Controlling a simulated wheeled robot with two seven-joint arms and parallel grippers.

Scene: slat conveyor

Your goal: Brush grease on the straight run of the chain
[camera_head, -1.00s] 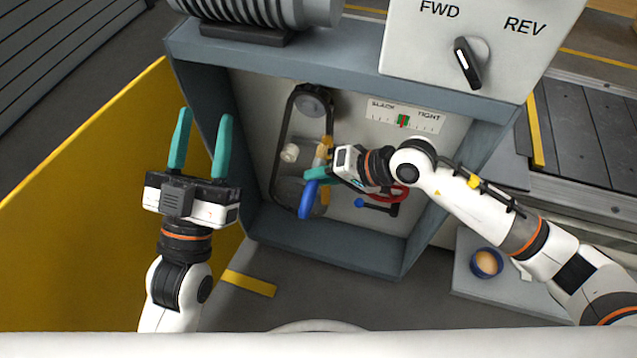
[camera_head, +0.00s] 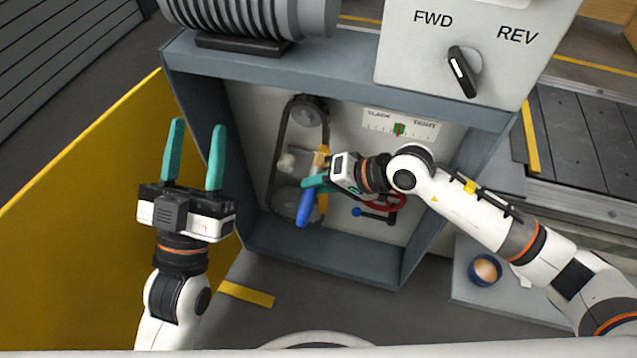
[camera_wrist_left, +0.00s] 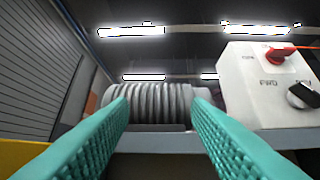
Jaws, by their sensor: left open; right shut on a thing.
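The dark chain (camera_head: 282,140) loops around an upper sprocket (camera_head: 306,113) and a lower one inside the open grey cabinet. My right gripper (camera_head: 318,183) is shut on a blue-handled tool (camera_head: 305,208), which looks like the brush, in front of the chain's right run. A yellow-orange piece (camera_head: 321,158) shows just above the gripper; I cannot tell whether it belongs to the tool. The gripper hides part of the right run, and bristle contact cannot be made out. My left gripper (camera_head: 196,150) is open and empty, left of the cabinet; its fingers (camera_wrist_left: 160,130) also show in the left wrist view.
The grey cabinet frame (camera_head: 330,262) surrounds the chain. A red ring-shaped part (camera_head: 398,203) and a blue-knobbed lever (camera_head: 372,213) sit close below my right wrist. A blue cup (camera_head: 485,269) stands on a grey surface at right. A yellow panel (camera_head: 80,220) stands at left.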

